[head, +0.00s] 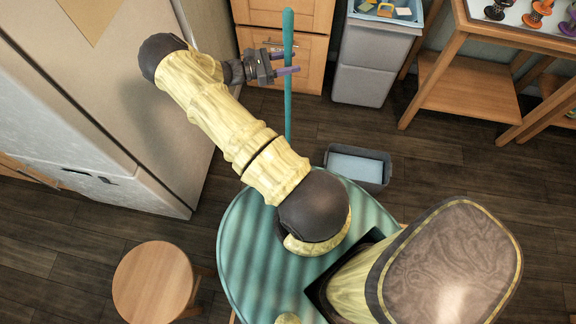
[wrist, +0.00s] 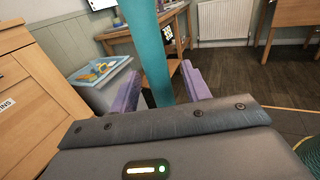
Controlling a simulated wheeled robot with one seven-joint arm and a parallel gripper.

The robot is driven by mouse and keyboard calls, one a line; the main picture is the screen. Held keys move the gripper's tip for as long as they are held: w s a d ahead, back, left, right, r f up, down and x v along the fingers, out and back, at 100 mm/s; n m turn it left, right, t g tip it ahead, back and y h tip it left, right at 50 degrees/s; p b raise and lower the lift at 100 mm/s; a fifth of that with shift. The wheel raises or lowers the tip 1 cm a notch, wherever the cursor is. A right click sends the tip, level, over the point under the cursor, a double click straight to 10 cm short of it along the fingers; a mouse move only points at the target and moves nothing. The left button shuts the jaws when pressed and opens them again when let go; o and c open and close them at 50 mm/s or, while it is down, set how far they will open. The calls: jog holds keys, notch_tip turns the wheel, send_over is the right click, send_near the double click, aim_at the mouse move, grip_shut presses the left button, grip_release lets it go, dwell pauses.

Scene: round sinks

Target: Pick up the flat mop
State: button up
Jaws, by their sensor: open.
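The flat mop's teal pole (head: 288,110) stands nearly upright in front of the wooden drawers in the head view. Its lower end and mop head are hidden or out of view behind my teal base. My gripper (head: 289,64) is at the upper part of the pole, with one purple finger on each side of it. In the wrist view the pole (wrist: 147,45) rises between the two spread fingers of my gripper (wrist: 160,88). The fingers are open, and I see a gap on at least the right side. Whether the pole touches the left finger I cannot tell.
Wooden drawers (head: 284,62) stand just behind the pole. A grey bin (head: 365,66) is to their right. A grey basin (head: 357,183) sits on the floor. A fridge (head: 95,85) is at left, a round stool (head: 153,283) at lower left, and a wooden table (head: 462,85) at right.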

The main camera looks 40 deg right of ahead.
aim_at(288, 35)
grip_shut()
jog(key=shift+r, duration=0.15)
notch_tip(288, 35, up, 10)
jog(key=shift+f+b, duration=0.1)
jog(key=shift+b, duration=0.3)
dwell(0.7)
